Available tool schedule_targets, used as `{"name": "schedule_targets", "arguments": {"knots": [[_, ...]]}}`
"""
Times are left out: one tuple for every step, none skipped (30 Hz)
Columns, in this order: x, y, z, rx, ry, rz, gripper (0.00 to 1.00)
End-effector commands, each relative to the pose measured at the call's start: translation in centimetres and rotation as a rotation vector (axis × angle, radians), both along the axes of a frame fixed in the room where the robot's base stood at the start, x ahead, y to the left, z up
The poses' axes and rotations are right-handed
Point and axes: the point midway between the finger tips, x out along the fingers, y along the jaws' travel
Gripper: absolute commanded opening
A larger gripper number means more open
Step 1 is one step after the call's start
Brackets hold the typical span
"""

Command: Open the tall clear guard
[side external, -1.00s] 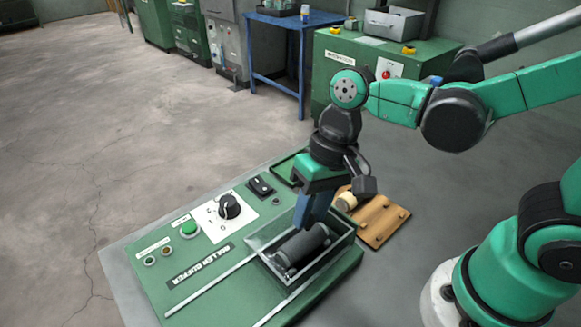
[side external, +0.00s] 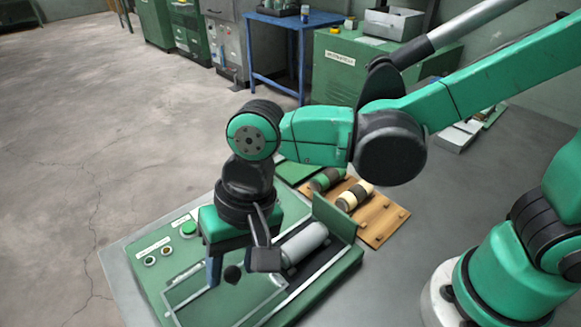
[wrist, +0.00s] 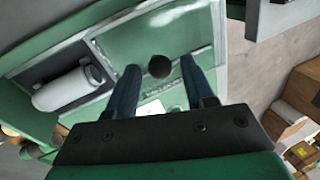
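The clear guard (side external: 190,292) shows as a pale-edged see-through frame over the left part of the green machine, beside the roller bay. In the wrist view its pane (wrist: 150,38) shows green through it. A black ball knob (side external: 232,273) stands on it. My gripper (side external: 222,275) points down at the knob. In the wrist view my gripper (wrist: 161,66) is open, with the knob (wrist: 159,66) between its blue fingers and a gap on each side. The light grey roller (side external: 304,243) lies in the bay uncovered; my gripper partly hides its near end.
A green upright plate (side external: 335,216) stands at the bay's right end. Behind it a wooden board (side external: 385,222) holds banded rollers (side external: 354,196). A green button (side external: 188,228) is left of my gripper. The grey floor at left is clear.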

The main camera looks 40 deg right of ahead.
Motion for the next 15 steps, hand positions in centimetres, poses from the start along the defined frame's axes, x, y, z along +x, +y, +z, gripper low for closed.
{"name": "schedule_targets", "arguments": {"knots": [[0.0, 0.0, 0.0, 0.000, 0.001, 0.000, 0.60], [0.0, 0.0, 0.0, 0.000, 0.001, 0.000, 0.60], [0.0, 0.0, 0.0, 0.000, 0.002, 0.001, 0.60], [0.0, 0.0, 0.0, 0.000, 0.002, 0.001, 0.60], [-0.1, 0.0, 0.0, 0.000, 0.002, 0.001, 0.60], [-0.1, 0.0, 0.0, 0.000, 0.003, 0.002, 0.60], [-0.1, 0.0, 0.0, -0.001, 0.003, 0.002, 0.60], [-0.1, 0.0, 0.0, -0.001, 0.003, 0.002, 0.60], [-0.1, 0.0, 0.0, -0.001, 0.003, 0.002, 0.60], [-0.1, 0.0, 0.1, -0.001, 0.003, 0.002, 0.60], [-0.1, -0.1, 0.2, -0.001, 0.003, 0.002, 0.60], [-0.1, -0.1, 0.4, -0.001, 0.003, 0.002, 0.60], [-0.1, -0.2, 0.7, -0.001, 0.003, 0.002, 0.60], [-0.1, -0.3, 0.9, -0.001, 0.003, 0.002, 0.60], [-0.1, -0.4, 1.4, -0.001, 0.003, 0.002, 0.60]]}}
